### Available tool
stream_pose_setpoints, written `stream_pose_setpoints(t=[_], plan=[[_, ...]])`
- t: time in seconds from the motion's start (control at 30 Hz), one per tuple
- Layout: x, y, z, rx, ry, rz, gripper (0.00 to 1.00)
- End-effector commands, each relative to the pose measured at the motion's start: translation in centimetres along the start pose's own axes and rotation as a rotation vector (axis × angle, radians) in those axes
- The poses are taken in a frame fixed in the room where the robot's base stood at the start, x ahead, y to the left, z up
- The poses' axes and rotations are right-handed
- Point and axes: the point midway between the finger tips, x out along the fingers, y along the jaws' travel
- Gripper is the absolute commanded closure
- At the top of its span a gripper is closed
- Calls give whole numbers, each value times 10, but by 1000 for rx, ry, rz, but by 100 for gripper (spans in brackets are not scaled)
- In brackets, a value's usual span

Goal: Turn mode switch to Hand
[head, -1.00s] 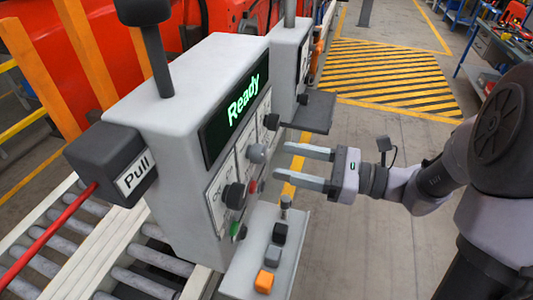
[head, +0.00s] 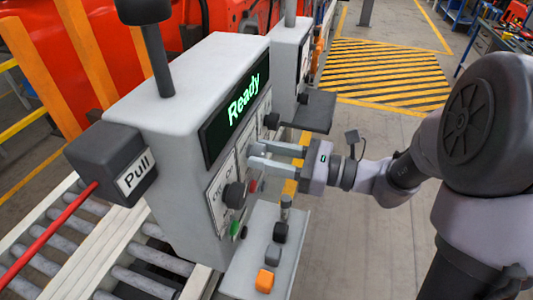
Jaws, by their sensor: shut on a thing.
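The grey control box (head: 165,107) carries a display reading "Ready" and a front panel with several controls. My gripper (head: 257,156) is at this panel, its two fingers shut on a small grey knob (head: 255,151). The fingers hide most of the knob and its label, so I cannot read its setting or confirm that it is the mode switch. A black knob (head: 234,195) is on the panel to the lower left, next to small print that I cannot read clearly.
A red button (head: 253,186) and a green button (head: 235,229) sit close to my gripper. Below, a ledge (head: 250,258) bears black, grey and orange buttons and a small lever. A dark shelf (head: 306,111) juts out above my gripper.

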Motion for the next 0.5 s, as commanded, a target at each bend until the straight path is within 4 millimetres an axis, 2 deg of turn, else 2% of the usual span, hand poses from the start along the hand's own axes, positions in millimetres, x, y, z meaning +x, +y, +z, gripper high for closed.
stream_pose_setpoints(t=[0.27,0.5], plan=[[0,0,2,61,0,0,100],[0,0,5,233,1,0,100]])
